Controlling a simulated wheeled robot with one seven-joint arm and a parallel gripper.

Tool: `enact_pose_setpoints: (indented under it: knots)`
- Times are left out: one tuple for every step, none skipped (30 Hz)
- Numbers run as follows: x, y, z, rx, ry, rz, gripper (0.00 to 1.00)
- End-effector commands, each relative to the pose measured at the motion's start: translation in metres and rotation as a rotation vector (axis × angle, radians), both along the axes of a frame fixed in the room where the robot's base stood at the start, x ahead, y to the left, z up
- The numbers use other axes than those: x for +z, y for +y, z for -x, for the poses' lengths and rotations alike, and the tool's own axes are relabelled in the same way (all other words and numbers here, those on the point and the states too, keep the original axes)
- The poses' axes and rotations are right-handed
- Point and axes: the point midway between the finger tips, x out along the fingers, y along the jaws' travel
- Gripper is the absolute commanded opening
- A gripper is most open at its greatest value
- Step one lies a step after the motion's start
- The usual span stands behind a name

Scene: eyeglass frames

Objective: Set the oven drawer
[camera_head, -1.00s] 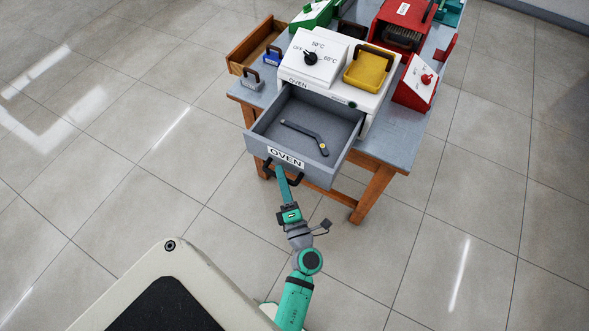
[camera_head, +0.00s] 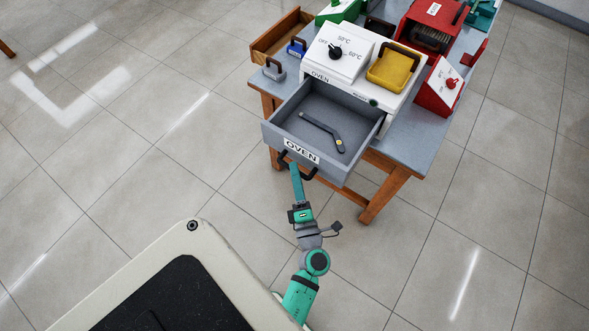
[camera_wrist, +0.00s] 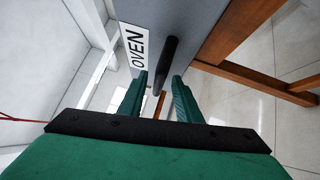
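The oven (camera_head: 335,52) is a white box with a dial on the table. Its grey drawer (camera_head: 300,152), labelled OVEN, is pulled far out toward me. A dark, bent eyeglass temple piece (camera_head: 320,128) lies on the drawer floor. My gripper (camera_head: 296,166) is at the drawer's dark front handle (camera_head: 310,174). In the wrist view the handle (camera_wrist: 165,65) runs down between my two green fingers (camera_wrist: 159,80). The fingers are apart, with gaps visible beside the handle. The drawer's inside is hidden in the wrist view.
The wooden table (camera_head: 420,150) also holds a yellow tray (camera_head: 396,68) on the oven, red machines (camera_head: 437,88), a green box (camera_head: 340,10) and an open wooden drawer (camera_head: 280,37). Table legs stand below the drawer. The tiled floor around is clear.

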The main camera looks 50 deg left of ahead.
Motion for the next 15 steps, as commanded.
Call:
enact_pose_setpoints:
  knots:
    - [-0.002,-0.007,0.005,-0.001,0.003,0.001,0.31]
    - [-0.003,-0.012,0.008,-0.001,0.003,0.002,0.31]
    - [-0.004,-0.018,0.013,0.000,0.005,0.002,0.31]
    - [-0.005,-0.023,0.016,-0.001,0.004,0.002,0.31]
    - [-0.006,-0.028,0.019,0.000,0.003,0.003,0.31]
    - [-0.007,-0.035,0.023,0.000,0.005,0.002,0.31]
    - [-0.008,-0.039,0.026,0.000,0.005,0.002,0.31]
    - [-0.009,-0.043,0.029,0.001,0.004,0.002,0.31]
    - [-0.010,-0.049,0.033,0.001,0.004,0.002,0.31]
    - [-0.010,-0.053,0.035,0.001,0.005,0.002,0.31]
    - [-0.011,-0.057,0.038,0.001,0.003,0.002,0.31]
    - [-0.012,-0.061,0.041,0.002,0.003,0.002,0.31]
    - [-0.012,-0.064,0.043,0.002,0.003,0.002,0.31]
    - [-0.012,-0.067,0.044,0.001,0.003,0.002,0.31]
    - [-0.013,-0.070,0.046,0.002,0.002,0.001,0.31]
